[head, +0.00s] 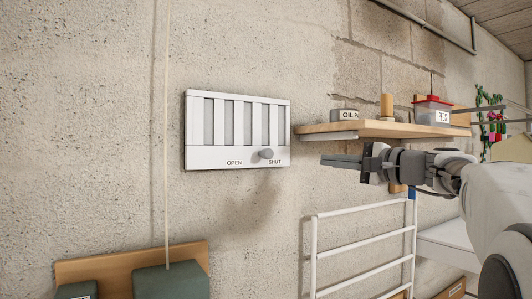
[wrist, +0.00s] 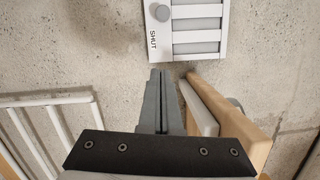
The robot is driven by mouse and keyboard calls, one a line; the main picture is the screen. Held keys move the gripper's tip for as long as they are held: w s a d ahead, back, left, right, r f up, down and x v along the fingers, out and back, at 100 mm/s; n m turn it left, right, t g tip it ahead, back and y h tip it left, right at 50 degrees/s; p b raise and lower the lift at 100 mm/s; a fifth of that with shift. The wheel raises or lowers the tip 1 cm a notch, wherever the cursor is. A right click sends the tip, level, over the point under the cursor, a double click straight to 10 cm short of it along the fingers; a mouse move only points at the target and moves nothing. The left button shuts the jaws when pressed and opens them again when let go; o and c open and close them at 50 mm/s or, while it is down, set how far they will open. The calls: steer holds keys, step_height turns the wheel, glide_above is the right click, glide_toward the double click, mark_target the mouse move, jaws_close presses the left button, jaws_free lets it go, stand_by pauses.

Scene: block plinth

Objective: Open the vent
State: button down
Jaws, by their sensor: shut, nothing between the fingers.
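The vent (head: 237,157) is a white slatted panel on the concrete wall, with OPEN and SHUT printed along its lower strip. Its round grey knob (head: 266,154) sits at the SHUT end, and grey shows between the slats. In the wrist view the vent (wrist: 182,48) is at the top, with the knob (wrist: 160,12) beside the word SHUT. My gripper (head: 323,160) points left, to the right of the vent and apart from it. In the wrist view the fingers of my gripper (wrist: 155,75) are together and empty, just below the vent's edge.
A wooden shelf (head: 345,127) carrying a tin (head: 344,115), a tan cylinder (head: 387,106) and a red-lidded box (head: 432,112) is close beside my gripper. A white rack (head: 314,245) stands below. A cord (head: 168,120) hangs left of the vent, above green items (head: 170,281).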

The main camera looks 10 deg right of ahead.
steer(key=shift+s, duration=0.15)
steer(key=w+a+p, duration=0.1)
steer(key=w+a, duration=0.1)
steer(key=a, duration=0.1)
steer(key=w+a+p, duration=0.1)
steer(key=w+a, duration=0.1)
steer(key=a, duration=0.1)
steer(key=w+a+r+p, duration=0.1)
steer(key=w+a, duration=0.2)
steer(key=shift+a+p, duration=0.15)
steer(key=shift+p, duration=0.25)
steer(key=shift+f, duration=0.1)
